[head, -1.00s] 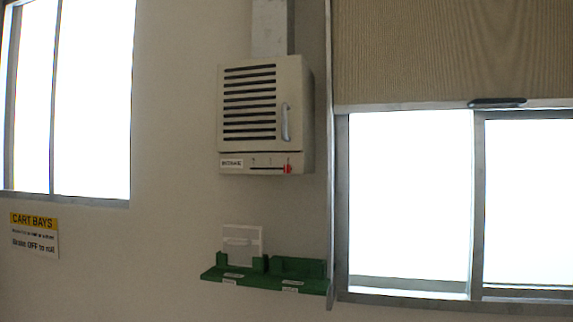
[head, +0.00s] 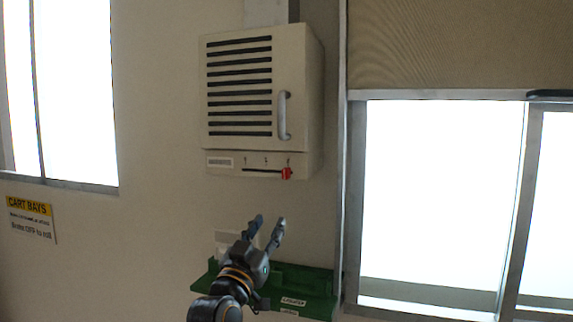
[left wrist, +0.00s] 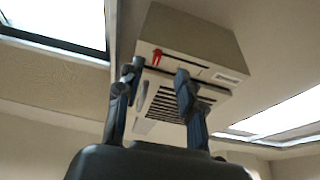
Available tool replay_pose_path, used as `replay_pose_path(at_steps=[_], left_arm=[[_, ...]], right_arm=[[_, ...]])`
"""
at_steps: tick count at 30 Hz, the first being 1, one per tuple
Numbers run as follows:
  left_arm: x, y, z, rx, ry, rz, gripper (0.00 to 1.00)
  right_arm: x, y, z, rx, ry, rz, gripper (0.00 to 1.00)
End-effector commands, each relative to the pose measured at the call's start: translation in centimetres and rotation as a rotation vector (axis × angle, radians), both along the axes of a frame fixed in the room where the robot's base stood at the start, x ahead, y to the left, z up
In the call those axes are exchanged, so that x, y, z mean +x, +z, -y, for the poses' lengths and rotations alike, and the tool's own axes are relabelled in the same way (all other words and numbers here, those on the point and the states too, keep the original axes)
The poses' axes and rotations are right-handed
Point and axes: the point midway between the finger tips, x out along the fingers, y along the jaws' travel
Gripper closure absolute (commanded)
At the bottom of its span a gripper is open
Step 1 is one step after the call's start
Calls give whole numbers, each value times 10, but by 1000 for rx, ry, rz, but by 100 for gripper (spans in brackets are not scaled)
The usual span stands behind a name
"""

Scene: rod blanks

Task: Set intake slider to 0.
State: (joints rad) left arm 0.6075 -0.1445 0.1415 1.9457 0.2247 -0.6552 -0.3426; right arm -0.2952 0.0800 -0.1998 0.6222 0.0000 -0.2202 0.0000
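The beige intake box (head: 238,90) hangs on the wall with dark louvres and a grey handle (head: 284,115). Along its lower front runs a slider slot with a few marks above it. The red slider knob (head: 287,173) sits at the right end of the slot. My left gripper (head: 269,222) is below the knob, open and empty, fingers pointing up toward the box. In the left wrist view the box (left wrist: 190,40) and red knob (left wrist: 156,57) appear beyond the open fingers (left wrist: 158,78), apart from them. My right gripper is not in view.
A green shelf (head: 305,281) with labels is on the wall below the box, partly hidden by my left arm. A window (head: 440,190) with a metal frame is at right. A cart bays sign (head: 31,220) is at left. The wall around the box is clear.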

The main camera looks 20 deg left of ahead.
Motion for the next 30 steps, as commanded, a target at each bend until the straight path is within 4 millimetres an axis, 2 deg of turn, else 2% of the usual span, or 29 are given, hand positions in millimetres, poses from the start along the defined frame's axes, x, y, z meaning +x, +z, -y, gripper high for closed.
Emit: replay_pose_path(at_steps=[1,3,8,16,24,30], left_arm=[[-7,18,-2,-1,3,26,62],[-11,29,-4,-2,5,45,62],[0,39,-4,-3,5,50,62],[50,61,-2,-2,4,47,62],[94,77,0,-2,5,47,62],[111,82,0,-1,6,49,62]], right_arm=[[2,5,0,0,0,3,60],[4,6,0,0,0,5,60],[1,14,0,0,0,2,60],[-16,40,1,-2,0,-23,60],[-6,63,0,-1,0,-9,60],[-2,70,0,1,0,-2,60]])
